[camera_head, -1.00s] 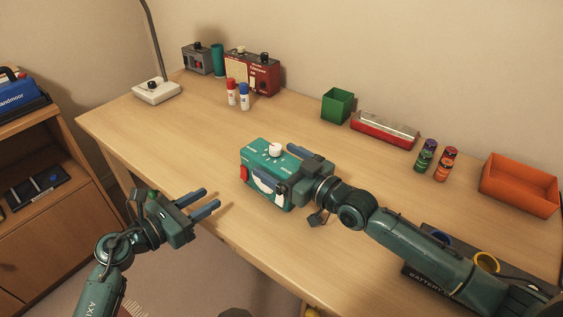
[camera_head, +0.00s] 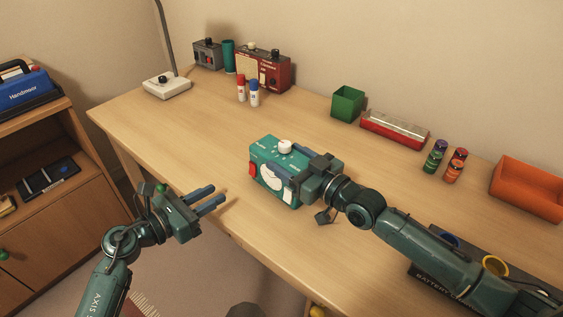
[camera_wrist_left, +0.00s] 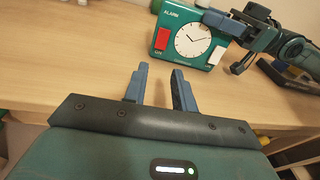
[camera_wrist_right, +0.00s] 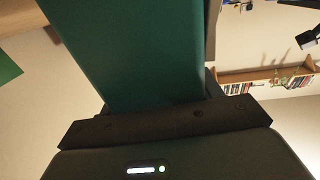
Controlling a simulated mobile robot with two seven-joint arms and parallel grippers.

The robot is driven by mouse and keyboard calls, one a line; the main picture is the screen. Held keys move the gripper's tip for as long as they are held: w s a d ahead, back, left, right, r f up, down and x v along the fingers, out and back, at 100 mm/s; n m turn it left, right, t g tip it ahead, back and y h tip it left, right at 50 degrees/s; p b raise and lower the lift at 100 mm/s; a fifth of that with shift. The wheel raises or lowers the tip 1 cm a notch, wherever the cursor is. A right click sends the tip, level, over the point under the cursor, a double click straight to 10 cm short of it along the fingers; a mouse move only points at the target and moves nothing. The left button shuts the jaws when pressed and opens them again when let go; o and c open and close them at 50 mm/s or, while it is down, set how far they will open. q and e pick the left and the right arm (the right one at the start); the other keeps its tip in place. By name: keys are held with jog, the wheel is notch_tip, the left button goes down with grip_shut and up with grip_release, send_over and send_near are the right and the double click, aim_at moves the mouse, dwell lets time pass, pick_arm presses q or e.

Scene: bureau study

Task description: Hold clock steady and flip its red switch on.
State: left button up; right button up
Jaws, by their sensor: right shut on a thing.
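The clock (camera_head: 265,160) is a teal box on the desk with a white knob on top and a white dial (camera_wrist_left: 192,40) on its front. Its red switch (camera_wrist_left: 162,38) is on the left of the front face, above an "ON" label, and also shows in the head view (camera_head: 253,170). My right gripper (camera_head: 298,172) is shut on the clock from the right, one finger across the front; the far finger is mostly hidden. The clock's teal body (camera_wrist_right: 130,45) fills the middle of the right wrist view. My left gripper (camera_head: 215,199) is open and empty, in front of the clock and apart from it.
The desk (camera_head: 190,125) is clear left of and behind the clock.

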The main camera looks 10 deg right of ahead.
aim_at(252, 175)
pick_arm(q)
jog(key=v, duration=0.5)
jog(key=shift+d, duration=0.1)
grip_shut()
jog(key=shift+d, duration=0.1)
jog(key=x, duration=1.3)
jog(key=shift+w+d, duration=0.1)
jog(key=shift+w, duration=0.05)
jog(key=shift+w+d+f, duration=0.1)
jog(key=shift+w+d, duration=0.05)
jog(key=shift+d, duration=0.05)
jog(key=shift+d, duration=0.1)
jog(key=shift+w+d+f, duration=0.1)
jog(key=shift+w, duration=0.05)
